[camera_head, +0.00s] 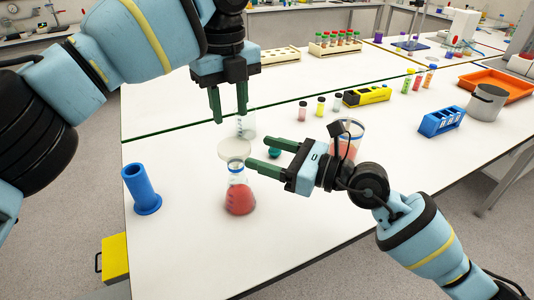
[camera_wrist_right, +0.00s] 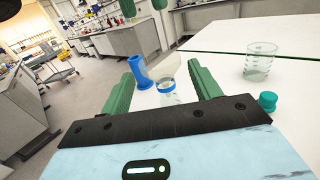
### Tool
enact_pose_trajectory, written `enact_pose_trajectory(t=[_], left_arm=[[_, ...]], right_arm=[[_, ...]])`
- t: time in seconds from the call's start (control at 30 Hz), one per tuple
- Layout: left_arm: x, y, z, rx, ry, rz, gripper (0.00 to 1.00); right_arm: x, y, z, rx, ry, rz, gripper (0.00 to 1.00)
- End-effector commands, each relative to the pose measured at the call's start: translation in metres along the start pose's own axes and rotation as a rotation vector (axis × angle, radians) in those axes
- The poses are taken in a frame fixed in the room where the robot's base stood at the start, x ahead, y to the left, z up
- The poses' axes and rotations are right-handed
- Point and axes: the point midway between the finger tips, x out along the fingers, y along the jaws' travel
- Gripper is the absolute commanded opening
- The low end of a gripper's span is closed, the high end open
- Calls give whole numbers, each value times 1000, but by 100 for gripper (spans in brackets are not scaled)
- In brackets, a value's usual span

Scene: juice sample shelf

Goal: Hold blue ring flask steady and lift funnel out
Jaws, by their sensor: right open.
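The blue ring flask (camera_head: 240,197) stands upright on the white table, holding red liquid, with a blue band at its neck. The pale translucent funnel (camera_head: 235,150) sits in its mouth, its wide cone on top. My right gripper (camera_head: 256,152) is open and empty just right of the flask's neck and funnel. In the right wrist view, the flask's blue-ringed neck (camera_wrist_right: 166,86) and the funnel's pale cone (camera_wrist_right: 178,64) show ahead, between the fingers in the picture. My left gripper (camera_head: 229,108) is open and empty, above and behind the funnel.
A blue cylinder (camera_head: 142,188) stands left of the flask. A clear beaker (camera_head: 246,128) stands behind it, with a teal cap (camera_head: 274,153) nearby. A beaker of red liquid (camera_head: 350,145) is partly hidden behind my right gripper.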

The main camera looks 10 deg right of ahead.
Motion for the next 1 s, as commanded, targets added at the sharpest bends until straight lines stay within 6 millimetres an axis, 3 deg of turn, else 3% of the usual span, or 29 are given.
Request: enact_pose_trajectory(t=[0.37,0.87,1.0], left_arm=[[0,0,0,0,0,0,36],[0,0,0,0,0,0,36],[0,0,0,0,0,0,36]], right_arm=[[3,4,-9,-27,6,6,63],[2,2,-84,-21,5,3,63],[30,2,-79,-28,0,6,63]])
